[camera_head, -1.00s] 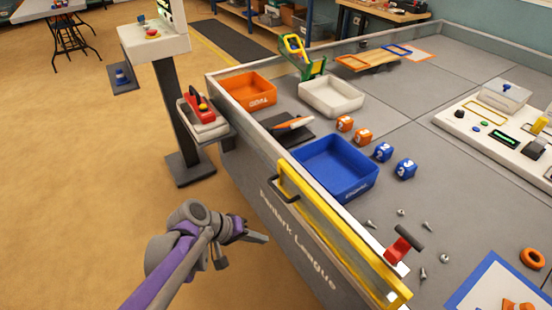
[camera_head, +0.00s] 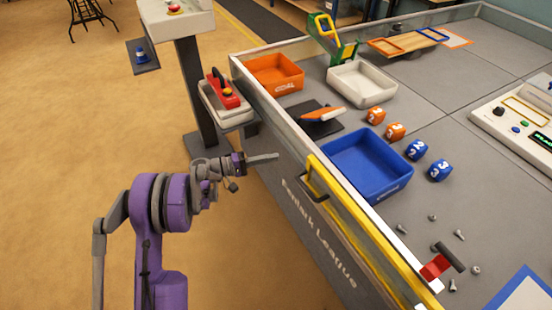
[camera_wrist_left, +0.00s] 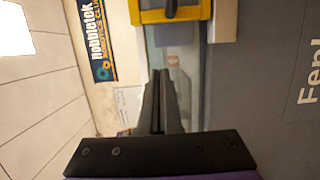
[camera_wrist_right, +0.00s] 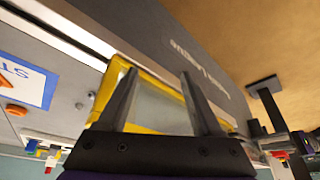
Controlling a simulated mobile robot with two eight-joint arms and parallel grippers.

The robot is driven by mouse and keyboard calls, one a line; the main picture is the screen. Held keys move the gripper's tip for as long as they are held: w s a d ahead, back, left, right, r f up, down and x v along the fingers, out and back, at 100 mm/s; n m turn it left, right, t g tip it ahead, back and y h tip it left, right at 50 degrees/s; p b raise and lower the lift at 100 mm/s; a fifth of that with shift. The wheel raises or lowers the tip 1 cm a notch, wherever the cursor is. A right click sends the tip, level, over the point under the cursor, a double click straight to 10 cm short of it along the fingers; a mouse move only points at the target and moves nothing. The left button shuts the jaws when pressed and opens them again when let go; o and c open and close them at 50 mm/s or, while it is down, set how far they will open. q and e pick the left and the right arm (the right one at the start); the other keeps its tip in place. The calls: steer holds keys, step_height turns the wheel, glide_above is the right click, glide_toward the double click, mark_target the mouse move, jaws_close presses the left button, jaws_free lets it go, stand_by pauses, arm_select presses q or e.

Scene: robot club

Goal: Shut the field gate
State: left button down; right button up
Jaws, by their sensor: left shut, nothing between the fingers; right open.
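The field gate (camera_head: 365,232) is a clear panel in a yellow frame in the side wall of the field, with a dark handle (camera_head: 314,186) near its far end. It stands nearly along the wall; I cannot tell how wide any gap is. My left gripper (camera_head: 277,156) is shut and empty, outside the wall, a little left of the handle and apart from it. In the left wrist view the yellow frame (camera_wrist_left: 150,16) and handle show beyond the shut fingers (camera_wrist_left: 160,75). My right gripper (camera_wrist_right: 158,92) is open, with the gate frame (camera_wrist_right: 160,76) beyond its fingers; contact is unclear.
A red piece with a dark bar (camera_head: 437,265) stands beside the gate's near end. A blue bin (camera_head: 372,190), an orange bin (camera_head: 290,86) and several number cubes lie inside the field. A stand with a tray (camera_head: 222,116) is outside the wall. The floor (camera_head: 60,150) at left is clear.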

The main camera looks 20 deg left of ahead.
arm_select(q)
steer(key=b+x, duration=0.1)
steer(key=x, duration=0.6)
steer(key=shift+w+d+f, duration=0.1)
steer(key=shift+w+d, duration=0.05)
steer(key=shift+d, duration=0.15)
steer(key=shift+s+d, duration=0.55)
steer(key=shift+d, duration=0.2)
steer(key=shift+s+d, duration=0.6)
steer(key=shift+d, duration=0.2)
arm_select(e)
steer(key=shift+x, duration=0.9)
arm_select(q)
steer(key=shift+d, duration=0.1)
arm_select(e)
steer(key=shift+s, duration=0.25)
